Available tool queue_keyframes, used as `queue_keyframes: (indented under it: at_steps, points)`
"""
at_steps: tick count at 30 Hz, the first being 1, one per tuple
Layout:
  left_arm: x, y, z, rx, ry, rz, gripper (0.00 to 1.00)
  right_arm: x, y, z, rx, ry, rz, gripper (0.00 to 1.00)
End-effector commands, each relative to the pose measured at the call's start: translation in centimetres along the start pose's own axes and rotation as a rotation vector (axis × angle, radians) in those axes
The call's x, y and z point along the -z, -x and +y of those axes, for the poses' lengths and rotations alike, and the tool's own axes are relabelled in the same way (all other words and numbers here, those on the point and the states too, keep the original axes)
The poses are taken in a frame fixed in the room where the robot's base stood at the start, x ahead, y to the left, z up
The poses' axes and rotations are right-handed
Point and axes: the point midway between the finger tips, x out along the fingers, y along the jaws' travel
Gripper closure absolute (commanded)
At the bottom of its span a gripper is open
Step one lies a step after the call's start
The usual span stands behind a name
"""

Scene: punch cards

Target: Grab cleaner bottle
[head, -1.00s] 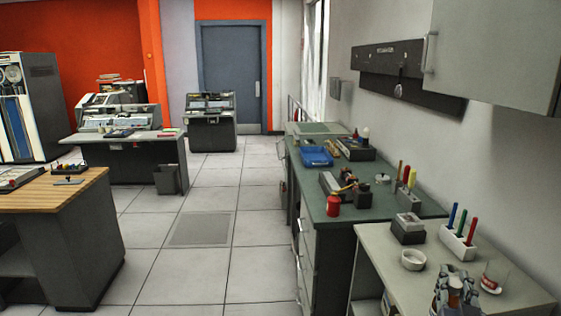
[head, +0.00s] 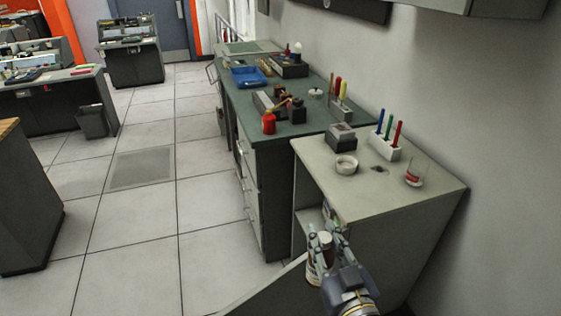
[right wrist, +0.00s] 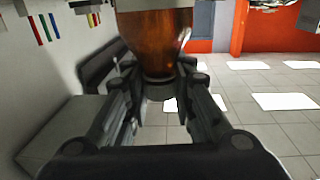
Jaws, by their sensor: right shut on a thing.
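My right gripper (head: 322,236) is in the lower middle of the head view, in front of the light-topped counter. It is shut on the cleaner bottle (head: 317,268), of which a small pale-and-brown part shows beside the fingers. In the right wrist view, the bottle (right wrist: 152,38) is amber and sits between the two fingers of the gripper (right wrist: 158,85). My left gripper is not in view.
The green counter (head: 245,105) beyond holds a red bottle (head: 269,122) and a blue tray (head: 248,77). Open floor (head: 140,235) lies to the left.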

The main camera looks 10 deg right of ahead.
Motion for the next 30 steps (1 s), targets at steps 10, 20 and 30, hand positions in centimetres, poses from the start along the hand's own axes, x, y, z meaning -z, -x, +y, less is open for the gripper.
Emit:
queue_keyframes:
  at_steps: [10,20,30]
  points:
    - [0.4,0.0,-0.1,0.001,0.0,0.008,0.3,0.4,0.0,-1.8,0.119,0.006,0.004,1.0]
    - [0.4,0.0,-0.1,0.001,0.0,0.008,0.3,0.8,-0.1,-5.4,0.346,0.007,0.005,1.0]
    - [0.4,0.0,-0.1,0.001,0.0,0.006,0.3,1.3,-0.1,-9.3,0.596,0.007,0.003,1.0]
